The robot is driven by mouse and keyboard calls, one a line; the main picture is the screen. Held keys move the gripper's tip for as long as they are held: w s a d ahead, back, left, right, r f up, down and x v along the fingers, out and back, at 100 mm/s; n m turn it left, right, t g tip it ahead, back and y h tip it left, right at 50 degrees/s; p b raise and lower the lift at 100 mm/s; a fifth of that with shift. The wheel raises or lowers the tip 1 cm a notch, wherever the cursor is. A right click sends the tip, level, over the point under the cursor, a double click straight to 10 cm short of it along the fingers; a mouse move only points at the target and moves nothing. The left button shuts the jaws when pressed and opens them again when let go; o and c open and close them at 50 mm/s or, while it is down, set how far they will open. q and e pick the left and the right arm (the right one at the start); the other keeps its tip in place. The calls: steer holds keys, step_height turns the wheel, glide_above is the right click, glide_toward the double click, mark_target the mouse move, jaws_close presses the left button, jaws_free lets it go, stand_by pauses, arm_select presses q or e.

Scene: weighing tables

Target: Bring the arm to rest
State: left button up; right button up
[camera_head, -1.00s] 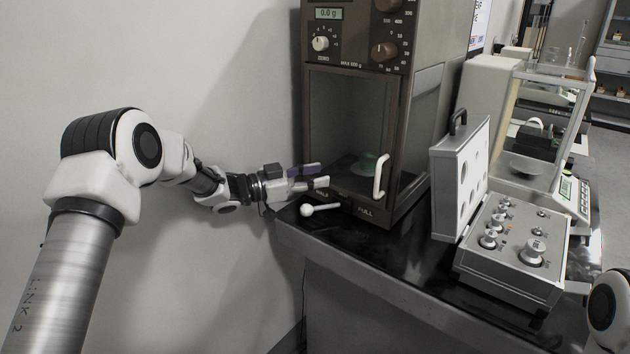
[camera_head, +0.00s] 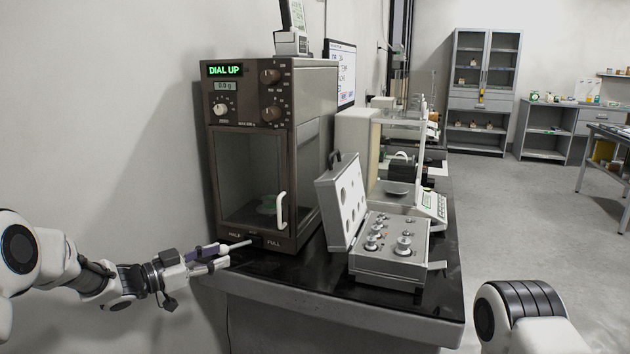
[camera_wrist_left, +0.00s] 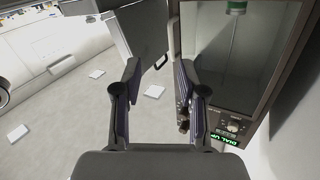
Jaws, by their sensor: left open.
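My left gripper (camera_head: 227,256) is open at the front left of the brown balance (camera_head: 222,150), near the table's left corner. In the head view its fingers overlap the white lever (camera_head: 238,244) at the balance's base; I cannot tell whether they touch. The left wrist view shows the two fingers (camera_wrist_left: 158,68) spread apart with nothing gripped between them, and the balance (camera_wrist_left: 276,95) to their right. The balance display (camera_head: 225,70) reads "DIAL UP" in green. Of my right arm, only a link shows at the lower right; its gripper is out of view.
An open weight case (camera_head: 388,265) with several weights stands right of the balance on the dark table (camera_head: 300,284). A white balance (camera_head: 432,204) stands behind it. The wall is close on the left. The floor (camera_head: 510,225) to the right is open.

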arm_select(q)
steer(key=s+d+f+n+g+y+p, duration=0.25)
steer(key=s+f+n+p, duration=0.2)
steer(key=s+f, duration=0.6)
steer(key=s+d+f+n+g+y+p, duration=0.1)
steer(key=s+d+f+n+y+p, duration=0.3)
steer(key=s+f, duration=0.65)
steer(key=s+a+f+n+g+y, duration=0.1)
steer(key=s+a+g+y, duration=0.1)
steer(key=s, duration=0.6)
steer(key=s+a+f+n+g+y, duration=0.1)
steer(key=s+a+f+g+y, duration=0.1)
steer(key=s, duration=0.7)
steer(key=s+a+f+n+g+y+p, duration=0.1)
steer(key=s+a+f+g+y, duration=0.1)
steer(key=s, duration=0.7)
steer(key=a+g+y, duration=0.1)
steer(key=a+g, duration=0.1)
steer(key=a, duration=0.1)
steer(key=shift+f+n, duration=0.15)
steer(key=shift+n, duration=0.2)
arm_select(e)
step_height(320, 180, up, 10)
steer(key=shift+w, duration=0.3)
